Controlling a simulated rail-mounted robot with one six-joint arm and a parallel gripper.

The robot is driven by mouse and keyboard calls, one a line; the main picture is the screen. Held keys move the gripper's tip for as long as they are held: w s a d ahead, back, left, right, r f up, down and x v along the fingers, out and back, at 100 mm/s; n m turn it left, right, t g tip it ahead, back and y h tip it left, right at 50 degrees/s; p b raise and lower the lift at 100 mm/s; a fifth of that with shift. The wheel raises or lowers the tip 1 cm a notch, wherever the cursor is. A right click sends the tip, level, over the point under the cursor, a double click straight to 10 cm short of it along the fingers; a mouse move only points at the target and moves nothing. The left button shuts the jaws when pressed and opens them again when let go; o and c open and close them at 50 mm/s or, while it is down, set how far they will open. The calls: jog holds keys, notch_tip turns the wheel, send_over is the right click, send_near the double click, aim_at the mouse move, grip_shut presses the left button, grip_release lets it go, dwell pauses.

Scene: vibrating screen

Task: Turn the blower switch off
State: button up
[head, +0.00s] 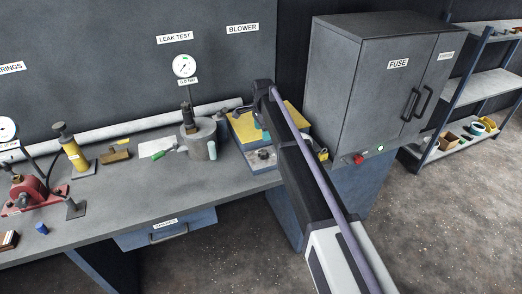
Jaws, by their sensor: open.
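The blower unit (285,112) is a box with a yellow top, standing at the right end of the bench below the BLOWER label (242,28). A dark knob (263,154) sits on the grey part at its front and looks like the switch. I cannot read its setting. My arm comes from the bottom right and crosses in front of the unit, hiding its right part. My gripper (240,109) is at the arm's far end, above the unit's left side, small and partly hidden. It is open, behind and above the knob, with nothing visible in it.
A grey pot with a gauge (184,66) stands just left of the unit. A grey cabinet marked FUSE (340,75) rises close on the right. A red button (358,160) and a yellow padlock-like piece (322,155) are below it. The bench front has free room.

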aim_at(263, 152)
notch_tip(263, 152, down, 11)
jog(key=b, duration=1)
jog(key=shift+b, duration=0.4)
jog(key=shift+r, duration=0.15)
jog(key=shift+c, duration=0.2)
jog(key=c, duration=0.8)
jog(key=shift+c, duration=0.2)
